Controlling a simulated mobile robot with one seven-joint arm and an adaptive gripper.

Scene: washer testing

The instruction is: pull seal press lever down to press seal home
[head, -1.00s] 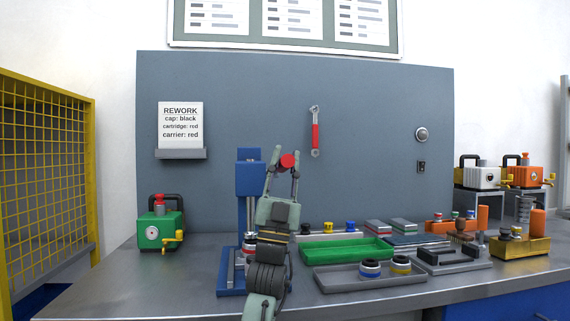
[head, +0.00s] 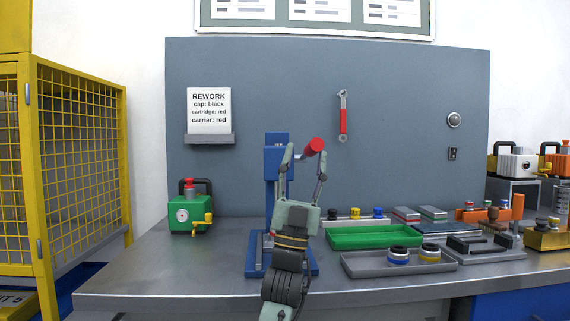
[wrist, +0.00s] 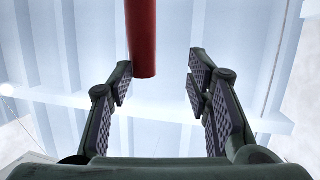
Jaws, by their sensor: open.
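The blue seal press (head: 277,158) stands on the bench with its blue base (head: 252,266); my arm hides much of its lower part, and I cannot see the seal. Its lever ends in a red cylindrical grip (head: 315,146), raised beside the press head. My gripper (head: 306,152) is open and points up in front of the press, its fingers near the red grip. In the wrist view the red grip (wrist: 141,40) comes in from the top between the open fingers (wrist: 160,85), nearer the left one. I see no finger closed on it.
A green unit (head: 190,214) stands left of the press. A green tray (head: 375,237) and a grey tray (head: 398,271) with round parts lie to the right. A yellow mesh cage (head: 82,160) stands at left. The bench front left is clear.

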